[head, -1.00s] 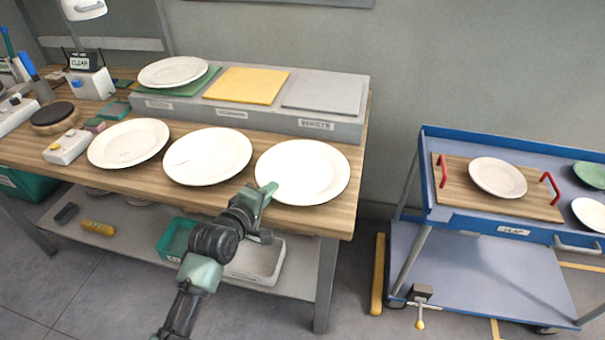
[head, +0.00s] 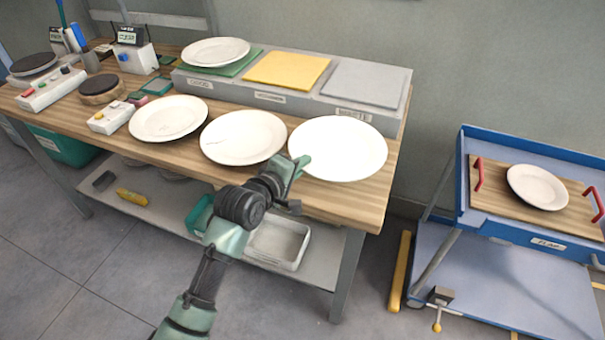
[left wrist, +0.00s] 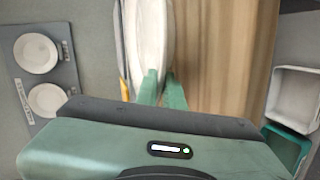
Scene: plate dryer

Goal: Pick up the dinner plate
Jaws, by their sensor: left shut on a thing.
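Three white plates are in a row along the front of the wooden bench: a left plate (head: 168,118), a middle plate (head: 242,137) with a dark crack-like line, and a right plate (head: 340,148). My left gripper (head: 299,166) is shut on the left-front rim of the right plate. That plate looks slightly raised and partly covers the label of the grey pad behind it. In the left wrist view the plate (left wrist: 152,35) shows nearly edge-on between my fingertips (left wrist: 162,82). My right gripper is not in view.
A raised block behind carries a green pad with a white plate (head: 215,51), a yellow pad (head: 287,69) and a grey pad (head: 367,82). A blue cart (head: 462,200) at right holds a plate (head: 537,187) on a wooden board. Floor shows between bench and cart.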

